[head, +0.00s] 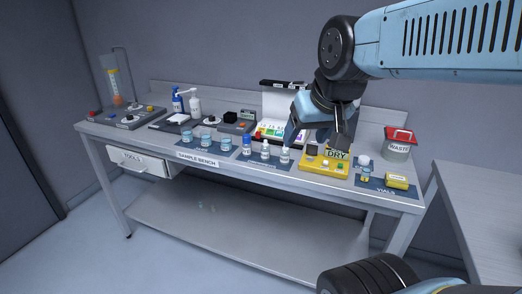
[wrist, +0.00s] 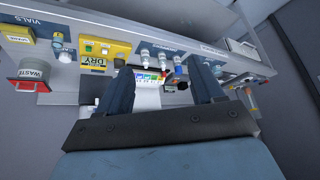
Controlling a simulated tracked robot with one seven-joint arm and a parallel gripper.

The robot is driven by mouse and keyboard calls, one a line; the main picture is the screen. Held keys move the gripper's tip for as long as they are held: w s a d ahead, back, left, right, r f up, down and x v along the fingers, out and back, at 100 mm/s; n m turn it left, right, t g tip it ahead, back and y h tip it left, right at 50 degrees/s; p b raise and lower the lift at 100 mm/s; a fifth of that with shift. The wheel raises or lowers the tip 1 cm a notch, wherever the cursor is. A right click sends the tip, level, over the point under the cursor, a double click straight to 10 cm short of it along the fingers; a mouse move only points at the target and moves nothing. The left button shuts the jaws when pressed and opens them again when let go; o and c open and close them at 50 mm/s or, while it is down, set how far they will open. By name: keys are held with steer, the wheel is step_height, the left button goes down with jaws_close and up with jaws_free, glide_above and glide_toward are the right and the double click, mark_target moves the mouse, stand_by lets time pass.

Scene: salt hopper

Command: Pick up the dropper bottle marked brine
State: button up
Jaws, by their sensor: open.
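Three small dropper bottles stand upright in a row on a dark mat at the bench's front: a blue one (head: 247,145), a middle white-capped one (head: 265,151) and a right white-capped one (head: 285,155). Their labels are too small to read, so I cannot tell which is marked brine. My gripper (wrist: 160,68) is open and empty. In the head view it hangs above the bench, just right of and above the right bottle. The wrist view is upside down and shows the blue bottle (wrist: 178,69), middle bottle (wrist: 163,63) and right bottle (wrist: 146,58) between and beyond the fingers.
A yellow DRY device (head: 325,164) stands right of the bottles, with a colour-marked open case (head: 280,132) behind. Lidded jars (head: 206,142) stand left. A vial (head: 364,170), yellow block (head: 397,181) and waste bin (head: 399,148) are at the right end.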

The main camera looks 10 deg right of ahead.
steer(key=w+a+f+m+t, duration=0.1)
steer(key=w+a+f+t, duration=0.15)
steer(key=w, duration=0.65)
steer(key=w+a+f+m+t, duration=0.15)
steer(key=w+a, duration=0.25)
steer(key=w, duration=0.4)
steer(key=w+a+f+m+t, duration=0.2)
steer(key=w+a+f, duration=0.15)
steer(key=w, duration=0.55)
steer(key=m+h, duration=0.5)
steer(key=h, duration=0.8)
glide_toward(264, 154)
steer(key=shift+a, duration=0.2)
steer(key=shift+d+f, duration=0.1)
steer(key=shift+d, duration=0.05)
steer(key=x, duration=0.8)
steer(key=shift+x, duration=2.75)
steer(key=shift+c, duration=0.3)
